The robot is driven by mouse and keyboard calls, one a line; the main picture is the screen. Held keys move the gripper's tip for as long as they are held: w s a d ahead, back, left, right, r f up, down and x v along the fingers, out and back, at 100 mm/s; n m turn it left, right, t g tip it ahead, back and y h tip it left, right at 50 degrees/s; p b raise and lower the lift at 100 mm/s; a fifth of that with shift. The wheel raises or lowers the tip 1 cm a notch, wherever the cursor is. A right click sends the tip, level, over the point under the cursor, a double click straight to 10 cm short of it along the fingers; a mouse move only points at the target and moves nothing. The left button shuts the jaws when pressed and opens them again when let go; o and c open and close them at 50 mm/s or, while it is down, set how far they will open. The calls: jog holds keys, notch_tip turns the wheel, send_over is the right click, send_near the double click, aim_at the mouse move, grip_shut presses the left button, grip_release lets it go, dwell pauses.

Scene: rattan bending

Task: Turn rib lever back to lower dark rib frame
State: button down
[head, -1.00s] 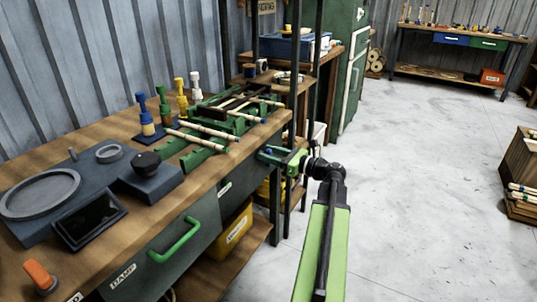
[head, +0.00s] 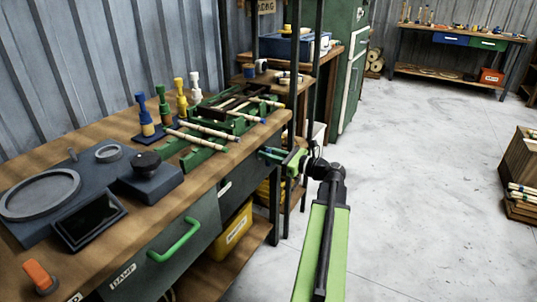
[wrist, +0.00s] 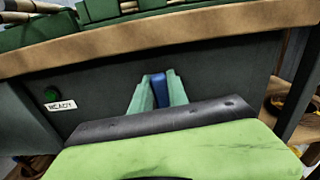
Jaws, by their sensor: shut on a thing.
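My gripper (head: 272,154) is at the front right edge of the workbench. Its green fingers are shut on a blue lever (wrist: 160,90), which stands between them against the dark bench front in the wrist view. I take it to be the rib lever; its pivot is hidden behind my gripper. Above, on the bench top, a green frame (head: 200,157) holds pale rattan rods (head: 203,137) lying across it. A dark bar, seemingly the dark rib frame (head: 212,112), lies among the green parts. I cannot tell its exact height.
A green drawer handle (head: 175,241) juts out nearer me. Thin dark posts (head: 317,75) rise beside my gripper.

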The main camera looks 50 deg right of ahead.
jog(key=n, duration=0.3)
jog(key=shift+s+a+n, duration=0.1)
jog(key=shift+a+n, duration=0.15)
jog(key=shift+n, duration=0.15)
jog(key=n, duration=0.6)
jog(key=a+f+n+b, duration=0.1)
jog(key=n, duration=0.2)
jog(key=shift+s+f, duration=0.1)
jog(key=shift+f+n+b, duration=0.15)
jog(key=shift+n+b, duration=0.05)
jog(key=shift+n, duration=0.9)
jog(key=shift+f+n+b, duration=0.15)
jog(key=shift+n, duration=0.95)
jog(key=c, duration=1.3)
grip_release()
